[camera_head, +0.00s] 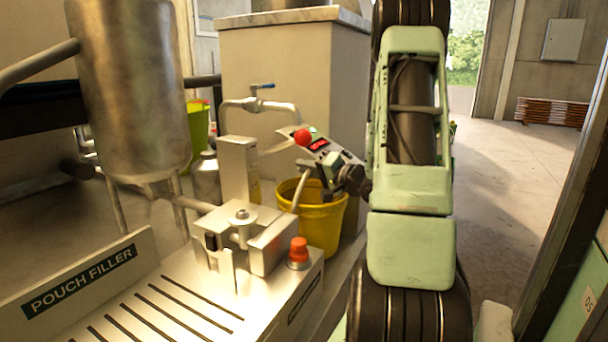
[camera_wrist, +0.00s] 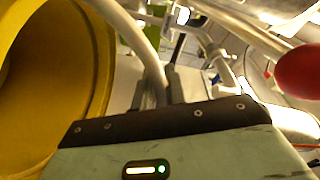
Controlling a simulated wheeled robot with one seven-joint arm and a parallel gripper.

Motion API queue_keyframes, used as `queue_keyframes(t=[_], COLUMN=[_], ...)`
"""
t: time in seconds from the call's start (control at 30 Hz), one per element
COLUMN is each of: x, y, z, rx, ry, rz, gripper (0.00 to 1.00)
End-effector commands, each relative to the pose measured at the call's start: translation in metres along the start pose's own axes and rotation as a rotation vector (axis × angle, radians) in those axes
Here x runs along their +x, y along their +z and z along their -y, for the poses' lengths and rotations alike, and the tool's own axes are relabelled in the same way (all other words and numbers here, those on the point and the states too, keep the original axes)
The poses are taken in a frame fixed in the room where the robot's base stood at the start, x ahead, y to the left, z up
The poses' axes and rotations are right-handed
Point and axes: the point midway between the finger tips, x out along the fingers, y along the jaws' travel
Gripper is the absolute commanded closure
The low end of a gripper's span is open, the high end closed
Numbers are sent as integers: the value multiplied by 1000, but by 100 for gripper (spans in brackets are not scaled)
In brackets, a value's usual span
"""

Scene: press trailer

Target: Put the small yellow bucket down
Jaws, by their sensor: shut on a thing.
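The small yellow bucket (camera_head: 325,226) is in the head view, behind the right end of the pouch filler and upright or nearly so. My gripper (camera_head: 314,171) is above its rim, shut on its pale curved handle. In the wrist view the bucket (camera_wrist: 90,75) fills the left side, with its open mouth in view. The handle (camera_wrist: 148,40) runs down between the fingers of my gripper (camera_wrist: 164,82). The bucket's underside is hidden in both views, so I cannot tell whether it touches anything below.
The pouch filler (camera_head: 185,290), with a red button (camera_head: 298,250), stands in front and left of the bucket. A large metal cabinet (camera_head: 290,90) is behind. A yellow-green container (camera_head: 198,130) is farther left. Open floor (camera_head: 510,190) lies right of my arm, toward the doorway.

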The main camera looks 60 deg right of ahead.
Motion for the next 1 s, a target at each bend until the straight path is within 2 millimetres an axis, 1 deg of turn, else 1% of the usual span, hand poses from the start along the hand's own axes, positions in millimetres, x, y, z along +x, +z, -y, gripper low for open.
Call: queue_keyframes(t=[0.03,0.13,0.43,0.47,0.5,0.53,0.83,0.93,1.0], x=[0,8,8,8,8,8,8,-1,-12], y=[5,8,8,8,8,8,7,6,6], z=[-9,-12,-13,-13,-12,-12,-10,-12,-12], rx=[4,0,0,0,0,0,-1,0,0], ry=[1,-2,-1,0,0,0,0,2,3], rz=[0,0,-1,0,0,0,-1,-2,-4], gripper=[100,100,100,79,68,65,65,65,65])
